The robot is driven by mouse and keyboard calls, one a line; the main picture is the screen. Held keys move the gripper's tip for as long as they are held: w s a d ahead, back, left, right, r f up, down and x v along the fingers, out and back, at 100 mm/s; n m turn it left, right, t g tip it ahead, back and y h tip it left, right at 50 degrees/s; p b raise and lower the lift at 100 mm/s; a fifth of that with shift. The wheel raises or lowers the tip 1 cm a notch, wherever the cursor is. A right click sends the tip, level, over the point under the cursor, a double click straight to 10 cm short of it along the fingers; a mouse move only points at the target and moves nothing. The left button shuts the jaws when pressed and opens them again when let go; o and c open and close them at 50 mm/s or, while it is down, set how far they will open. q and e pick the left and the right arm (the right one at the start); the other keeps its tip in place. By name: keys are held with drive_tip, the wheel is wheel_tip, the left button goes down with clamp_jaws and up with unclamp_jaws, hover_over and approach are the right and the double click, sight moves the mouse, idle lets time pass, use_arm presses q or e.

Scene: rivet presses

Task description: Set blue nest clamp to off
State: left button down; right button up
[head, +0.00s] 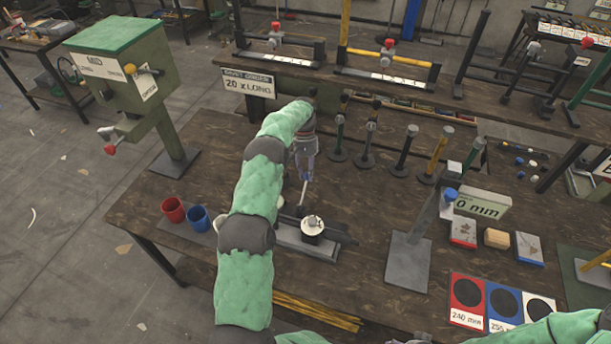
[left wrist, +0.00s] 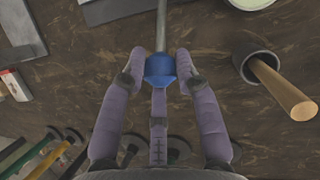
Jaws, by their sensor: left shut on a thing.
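My left gripper (head: 305,175) is over the table, above a low nest fixture (head: 310,242) with a pale round top. A thin metal lever (head: 302,194) rises from the fixture to my fingers, nearly upright in the head view. In the left wrist view the purple fingers (left wrist: 160,64) close around a blue ball knob (left wrist: 160,76) at the end of the metal rod (left wrist: 162,28). My right gripper is outside both views.
A red cup (head: 173,209) and a blue cup (head: 198,219) stand left of my arm. Several dark posts (head: 367,135) stand behind the gripper. A grey stand (head: 408,262) with a blue-knobbed lever (head: 450,194) is to the right. A green press box (head: 125,65) stands at left.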

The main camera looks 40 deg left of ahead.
use_arm(q)
drive_tip(key=shift+w+a+f, duration=0.1)
drive_tip(key=shift+w+f, duration=0.15)
drive_tip(key=shift+w, duration=0.2)
drive_tip(key=shift+f, duration=0.1)
drive_tip(key=c, duration=1.2)
unclamp_jaws()
drive_tip(key=shift+o, duration=1.4)
drive_tip(key=shift+w+f, duration=0.2)
wheel_tip(320, 180, up, 10)
